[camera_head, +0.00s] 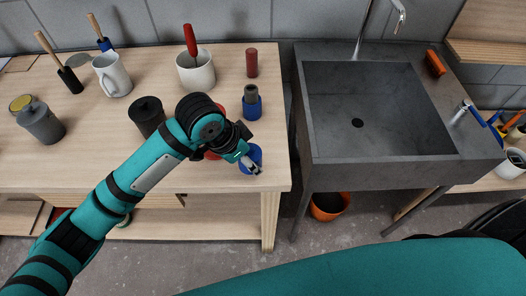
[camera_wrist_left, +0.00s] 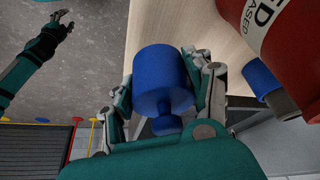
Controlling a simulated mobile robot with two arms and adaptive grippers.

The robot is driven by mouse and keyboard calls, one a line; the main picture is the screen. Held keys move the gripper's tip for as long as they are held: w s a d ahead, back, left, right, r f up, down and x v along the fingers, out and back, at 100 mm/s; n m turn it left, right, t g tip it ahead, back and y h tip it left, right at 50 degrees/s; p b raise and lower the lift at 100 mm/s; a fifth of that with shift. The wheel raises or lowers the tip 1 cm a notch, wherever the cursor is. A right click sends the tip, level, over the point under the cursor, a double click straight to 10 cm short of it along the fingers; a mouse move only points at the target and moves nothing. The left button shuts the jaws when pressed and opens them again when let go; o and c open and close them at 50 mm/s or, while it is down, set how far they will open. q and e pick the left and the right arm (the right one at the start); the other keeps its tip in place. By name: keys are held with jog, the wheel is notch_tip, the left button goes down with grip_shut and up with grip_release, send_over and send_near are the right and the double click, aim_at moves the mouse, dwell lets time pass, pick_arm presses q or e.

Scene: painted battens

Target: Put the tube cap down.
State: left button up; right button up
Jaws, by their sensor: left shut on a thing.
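The blue tube cap (camera_wrist_left: 160,80), a wide cylinder with a smaller knob, is between the fingers of my left gripper (camera_wrist_left: 165,85), which is shut on it. In the head view the blue cap (camera_head: 252,154) shows partly behind my left gripper (camera_head: 253,166), over the front right part of the wooden table (camera_head: 215,178). I cannot tell whether the cap touches the tabletop. My right gripper (camera_wrist_left: 61,20) shows small at the upper left of the wrist view, over the floor, with its fingers apart and empty.
A red container (camera_wrist_left: 285,30) stands close to the held cap, mostly hidden by my arm in the head view. Behind are a blue-and-grey cylinder (camera_head: 252,104), a red cylinder (camera_head: 251,63) and a white mug (camera_head: 196,72). A dark sink (camera_head: 320,150) lies right, across a gap.

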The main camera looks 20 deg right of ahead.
aim_at(265, 161)
pick_arm(q)
jog(key=d, duration=0.1)
jog(key=w+d, duration=0.2)
jog(key=d, duration=0.1)
jog(key=shift+f+p, duration=0.2)
jog(key=shift+p, duration=0.1)
jog(key=shift+w+d+f, duration=0.1)
jog(key=shift+d, duration=0.05)
notch_tip(265, 161, down, 3)
jog(key=shift+p, duration=0.6)
jog(key=shift+f, duration=0.6)
jog(key=o, duration=0.7)
jog(key=shift+s, duration=0.2)
jog(key=shift+o, duration=1.3)
jog(key=shift+w+f, duration=0.1)
jog(key=shift+w, duration=0.05)
pick_arm(e)
jog(key=shift+w+d+r, duration=0.1)
jog(key=shift+w+r, duration=0.1)
jog(key=shift+r, duration=0.35)
jog(key=shift+w+d+r, duration=0.1)
jog(key=shift+w+r, duration=0.05)
jog(key=shift+r, duration=0.35)
